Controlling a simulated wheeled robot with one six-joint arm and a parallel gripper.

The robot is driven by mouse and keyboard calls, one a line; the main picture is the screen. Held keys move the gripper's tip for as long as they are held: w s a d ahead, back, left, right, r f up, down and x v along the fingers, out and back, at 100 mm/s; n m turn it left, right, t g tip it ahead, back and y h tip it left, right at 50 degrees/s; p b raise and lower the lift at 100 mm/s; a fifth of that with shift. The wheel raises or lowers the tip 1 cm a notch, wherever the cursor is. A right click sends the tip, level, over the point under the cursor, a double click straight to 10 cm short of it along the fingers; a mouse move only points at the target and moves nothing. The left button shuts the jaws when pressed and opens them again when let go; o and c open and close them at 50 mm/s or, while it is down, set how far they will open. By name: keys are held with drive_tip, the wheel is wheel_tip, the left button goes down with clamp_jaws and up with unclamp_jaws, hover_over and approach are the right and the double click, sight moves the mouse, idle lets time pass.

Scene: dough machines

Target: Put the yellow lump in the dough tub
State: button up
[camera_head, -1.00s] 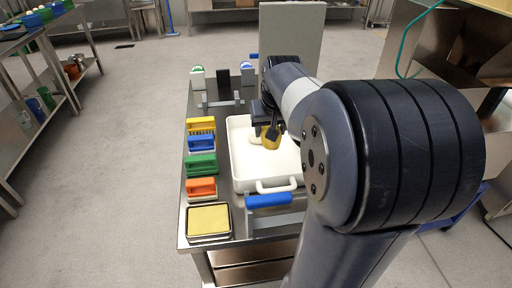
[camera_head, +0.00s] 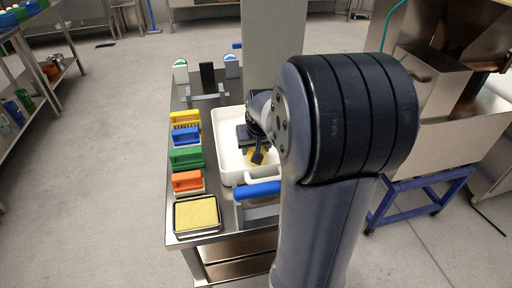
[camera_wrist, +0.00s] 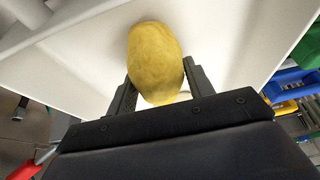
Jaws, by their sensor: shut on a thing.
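My gripper (camera_head: 256,150) is shut on the yellow lump (camera_head: 260,157), whose lower part shows below the fingers in the head view. In the wrist view, the lump (camera_wrist: 155,60) is a smooth yellow oval between the two dark fingers of my gripper (camera_wrist: 161,84). The white dough tub (camera_head: 222,178) is a shallow rectangular tub with a pale handle at its near end. The lump appears over the tub's inside, towards its near end. I cannot tell whether the lump touches the floor. My arm hides the tub's right side.
Left of the tub stands a row of yellow (camera_head: 185,118), blue (camera_head: 186,136), green (camera_head: 187,159) and orange (camera_head: 187,181) handled tools. A tray with a tan slab (camera_head: 197,213) is at the near left corner. A blue-handled bar (camera_head: 257,190) lies by the tub's near end.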

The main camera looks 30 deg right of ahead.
drive_tip(key=shift+f, duration=0.1)
drive_tip(key=o, duration=1.1)
drive_tip(key=shift+r, duration=0.3)
drive_tip(key=p+v, duration=0.2)
drive_tip(key=v, duration=0.9)
drive_tip(key=shift+s+a+r, duration=0.1)
drive_tip(key=shift+s+r, duration=0.15)
drive_tip(key=shift+r, duration=0.05)
